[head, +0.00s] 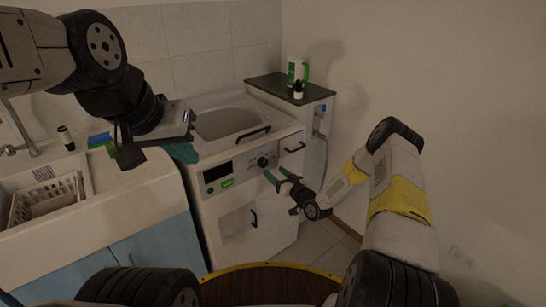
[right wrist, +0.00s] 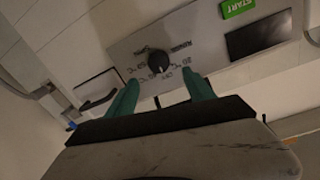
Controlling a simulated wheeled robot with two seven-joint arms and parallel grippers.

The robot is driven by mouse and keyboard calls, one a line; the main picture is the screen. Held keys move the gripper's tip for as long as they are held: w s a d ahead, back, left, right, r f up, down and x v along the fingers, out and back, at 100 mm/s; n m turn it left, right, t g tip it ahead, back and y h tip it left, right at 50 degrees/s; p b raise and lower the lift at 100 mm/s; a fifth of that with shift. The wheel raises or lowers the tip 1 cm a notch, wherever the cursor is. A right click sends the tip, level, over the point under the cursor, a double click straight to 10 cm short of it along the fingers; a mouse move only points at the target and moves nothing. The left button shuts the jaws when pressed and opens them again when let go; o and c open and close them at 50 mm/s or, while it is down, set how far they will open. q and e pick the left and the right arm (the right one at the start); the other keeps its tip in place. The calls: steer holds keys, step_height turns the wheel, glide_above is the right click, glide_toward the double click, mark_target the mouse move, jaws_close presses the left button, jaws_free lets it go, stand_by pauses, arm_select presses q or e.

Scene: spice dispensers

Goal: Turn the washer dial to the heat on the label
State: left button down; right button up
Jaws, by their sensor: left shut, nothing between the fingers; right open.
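The washer (head: 245,215) is a white front panel machine with an open round top. Its black dial (head: 263,161) sits on the panel; in the right wrist view the dial (right wrist: 159,64) is ringed by printed marks, including OFF and temperatures in °C. My right gripper (head: 277,178) is open in front of the dial; in the right wrist view its two green fingers (right wrist: 161,90) stand either side below the dial, apart from it. My left gripper (head: 184,152) is shut and empty over the counter-washer gap. A small white label (head: 43,173) with print too small to read is at the basket.
A green START button (right wrist: 238,8) and dark display (right wrist: 258,36) sit beside the dial. A sink counter (head: 130,185) with a white basket (head: 50,205) is at left. A dark-topped cabinet (head: 285,88) holding bottles stands behind right.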

mark_target(264, 164)
steer(key=x, duration=0.7)
steer(key=shift+w+a+f, duration=0.1)
steer(key=shift+w, duration=0.15)
jaws_close()
steer(key=n, duration=0.4)
steer(key=shift+a+n, duration=0.1)
steer(key=shift+n, duration=0.2)
steer(key=n, duration=0.5)
steer(key=shift+s+f+t+y, duration=0.1)
steer(key=shift+f+t+y, duration=0.05)
steer(key=shift+t+y, duration=0.15)
steer(key=shift+n, duration=0.3)
